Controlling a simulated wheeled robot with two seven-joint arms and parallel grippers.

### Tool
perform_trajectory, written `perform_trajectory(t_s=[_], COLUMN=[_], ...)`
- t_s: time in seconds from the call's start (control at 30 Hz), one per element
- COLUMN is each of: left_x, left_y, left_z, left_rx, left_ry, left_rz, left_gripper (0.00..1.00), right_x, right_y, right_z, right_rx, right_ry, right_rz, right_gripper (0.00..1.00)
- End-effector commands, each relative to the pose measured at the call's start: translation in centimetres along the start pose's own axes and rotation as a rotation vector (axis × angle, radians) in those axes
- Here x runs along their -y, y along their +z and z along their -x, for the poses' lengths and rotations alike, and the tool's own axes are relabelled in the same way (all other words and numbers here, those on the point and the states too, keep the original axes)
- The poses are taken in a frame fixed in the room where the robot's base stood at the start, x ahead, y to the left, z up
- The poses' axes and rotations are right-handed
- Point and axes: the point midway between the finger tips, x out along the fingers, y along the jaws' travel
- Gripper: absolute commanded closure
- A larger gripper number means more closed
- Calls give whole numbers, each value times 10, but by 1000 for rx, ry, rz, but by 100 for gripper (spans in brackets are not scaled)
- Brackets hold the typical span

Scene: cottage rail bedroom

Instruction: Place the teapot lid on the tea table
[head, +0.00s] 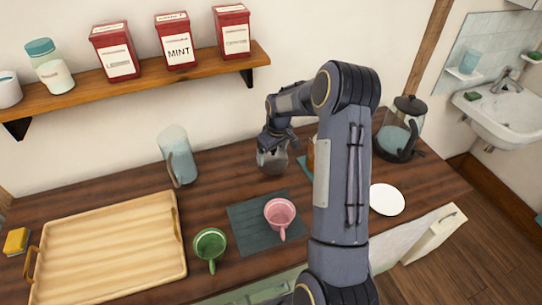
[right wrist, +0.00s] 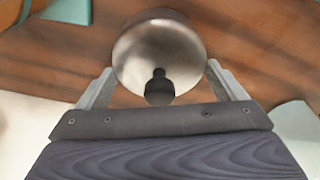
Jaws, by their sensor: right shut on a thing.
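My right gripper (head: 275,136) reaches down over the back middle of the dark wooden table (head: 110,185). It is shut on a rounded, shiny metallic piece with a black knob, which I take as the teapot lid (right wrist: 160,50). In the right wrist view the two fingers (right wrist: 160,88) stand on either side of it. In the head view the rounded grey piece (head: 271,160) shows under the gripper. I cannot tell whether it touches the table or whether a pot body is under it. My left gripper is not in view.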

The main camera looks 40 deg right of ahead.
Motion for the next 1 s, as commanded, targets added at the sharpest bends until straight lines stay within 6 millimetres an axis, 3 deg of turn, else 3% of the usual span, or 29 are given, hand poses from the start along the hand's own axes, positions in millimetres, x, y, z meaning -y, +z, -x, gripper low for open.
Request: perform_trajectory(t_s=[0.33,0.37,0.43,0.77,1.0], left_x=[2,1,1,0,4], left_y=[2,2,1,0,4], left_z=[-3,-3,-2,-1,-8], left_rx=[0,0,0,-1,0], left_ry=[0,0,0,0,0], left_rz=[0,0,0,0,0], left_gripper=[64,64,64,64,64], right_x=[-1,-1,-1,-1,-1], right_y=[0,0,0,-1,-1], right_z=[-4,-4,-3,4,47], right_rx=[-2,-2,-2,-3,-8], right_ry=[1,1,1,2,4], right_rz=[0,0,0,0,1], right_gripper=[44,9,0,0,0])
